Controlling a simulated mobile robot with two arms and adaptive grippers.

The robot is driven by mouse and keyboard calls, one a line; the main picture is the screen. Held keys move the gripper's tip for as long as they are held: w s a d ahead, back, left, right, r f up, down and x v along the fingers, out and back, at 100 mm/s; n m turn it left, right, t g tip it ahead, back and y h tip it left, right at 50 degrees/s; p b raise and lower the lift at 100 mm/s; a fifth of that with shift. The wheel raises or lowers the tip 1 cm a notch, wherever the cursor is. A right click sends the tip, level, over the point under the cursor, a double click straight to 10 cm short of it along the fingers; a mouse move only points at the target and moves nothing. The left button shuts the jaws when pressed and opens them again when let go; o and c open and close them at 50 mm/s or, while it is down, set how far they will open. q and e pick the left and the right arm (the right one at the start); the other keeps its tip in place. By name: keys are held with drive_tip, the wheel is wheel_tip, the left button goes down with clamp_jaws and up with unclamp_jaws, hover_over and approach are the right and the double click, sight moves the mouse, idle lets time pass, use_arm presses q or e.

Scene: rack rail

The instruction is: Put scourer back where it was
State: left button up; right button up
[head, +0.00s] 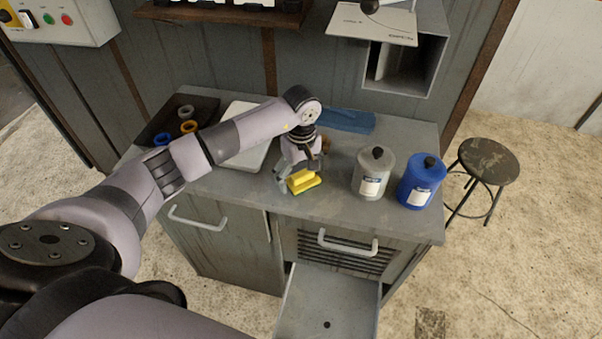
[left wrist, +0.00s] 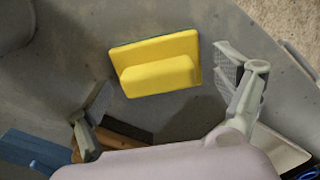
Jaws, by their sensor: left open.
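The scourer (head: 303,181) is a yellow block with a raised grip and a thin dark underside. It is on the grey worktop (head: 335,195) near its front edge. My left gripper (head: 299,173) is over it, fingers pointing down. In the left wrist view the scourer (left wrist: 157,65) lies between the two spread fingers of the open gripper (left wrist: 165,76), with a gap on each side. Neither finger appears to touch it. The right gripper is not in view.
A grey canister (head: 372,174) and a blue canister (head: 420,183) stand to the right. A pale tray (head: 241,160) and dark board with rings (head: 205,106) are left. An open drawer (head: 330,300) juts out below.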

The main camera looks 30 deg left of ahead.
sight(301, 171)
use_arm(q)
drive_tip(key=shift+r, duration=0.5)
wheel_tip(301, 171, up, 11)
drive_tip(key=b, duration=0.3)
drive_tip(key=shift+r+b, duration=0.15)
drive_tip(key=shift+b, duration=0.2)
drive_tip(key=shift+s, duration=0.1)
